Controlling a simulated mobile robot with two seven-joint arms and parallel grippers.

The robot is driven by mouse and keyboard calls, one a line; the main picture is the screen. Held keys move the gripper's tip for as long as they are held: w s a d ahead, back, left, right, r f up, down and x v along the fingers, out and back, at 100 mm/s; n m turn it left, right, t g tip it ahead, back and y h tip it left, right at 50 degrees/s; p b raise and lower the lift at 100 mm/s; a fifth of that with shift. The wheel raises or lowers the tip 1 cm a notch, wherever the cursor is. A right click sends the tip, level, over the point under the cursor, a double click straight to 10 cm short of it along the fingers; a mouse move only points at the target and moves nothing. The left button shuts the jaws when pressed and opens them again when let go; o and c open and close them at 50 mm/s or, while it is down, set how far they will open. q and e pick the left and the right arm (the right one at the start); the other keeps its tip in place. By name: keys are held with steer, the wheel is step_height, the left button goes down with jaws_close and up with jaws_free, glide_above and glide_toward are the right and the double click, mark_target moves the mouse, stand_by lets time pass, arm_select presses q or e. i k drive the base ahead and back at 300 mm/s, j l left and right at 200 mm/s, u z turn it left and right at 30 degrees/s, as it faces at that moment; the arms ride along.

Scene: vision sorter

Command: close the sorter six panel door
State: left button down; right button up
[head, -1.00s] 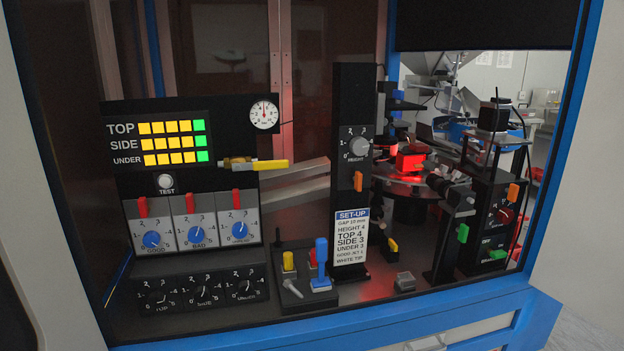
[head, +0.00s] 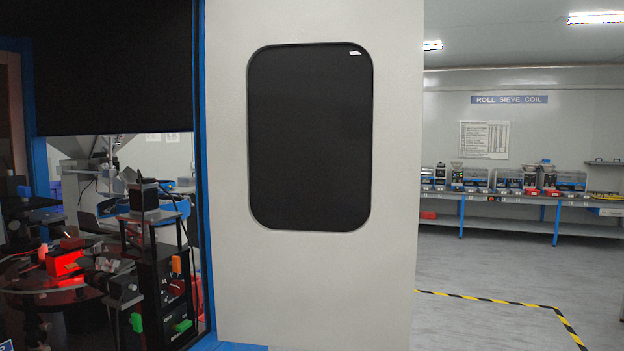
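A light grey door panel (head: 310,275) with a dark rounded window (head: 309,140) stands in the middle of the head view. It stands at the right edge of the sorter's opening, beside a blue frame post (head: 202,180), and swings clear of the opening, which is uncovered on the left. No handle shows on the visible face. Whether this is panel six cannot be told, as no number shows on it. Neither of my grippers is in view.
Inside the sorter at left are a red block (head: 66,262), a dark round table and a black post with green and orange switches (head: 182,325). At right lies open grey floor with yellow-black tape (head: 500,302). A bench (head: 520,197) with machines stands at the back wall.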

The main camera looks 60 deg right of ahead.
mark_target(314, 114)
steer(key=k+l+u, duration=0.1)
steer(key=l, duration=0.35)
steer(key=k+l+u, duration=0.1)
steer(key=l, duration=0.3)
steer(key=k+l+u, duration=0.1)
steer(key=l, duration=0.3)
steer(key=k+l, duration=0.3)
steer(key=l+u, duration=0.1)
steer(key=l, duration=0.25)
steer(key=k+l+u, duration=0.15)
steer(key=l, duration=0.2)
steer(key=l+u, duration=0.1)
steer(key=l, duration=0.2)
steer(key=k+l+u, duration=0.15)
steer(key=l, duration=0.3)
steer(key=l+u, duration=0.15)
steer(key=l, duration=0.35)
steer(key=l+u, duration=0.3)
steer(key=l, duration=0.6)
steer(key=i+l, duration=0.1)
steer(key=l, duration=0.2)
steer(key=i+l+u, duration=0.1)
steer(key=l, duration=0.15)
steer(key=i+l+u, duration=0.1)
steer(key=l, duration=0.2)
steer(key=k+l, duration=0.2)
steer(key=k, duration=0.3)
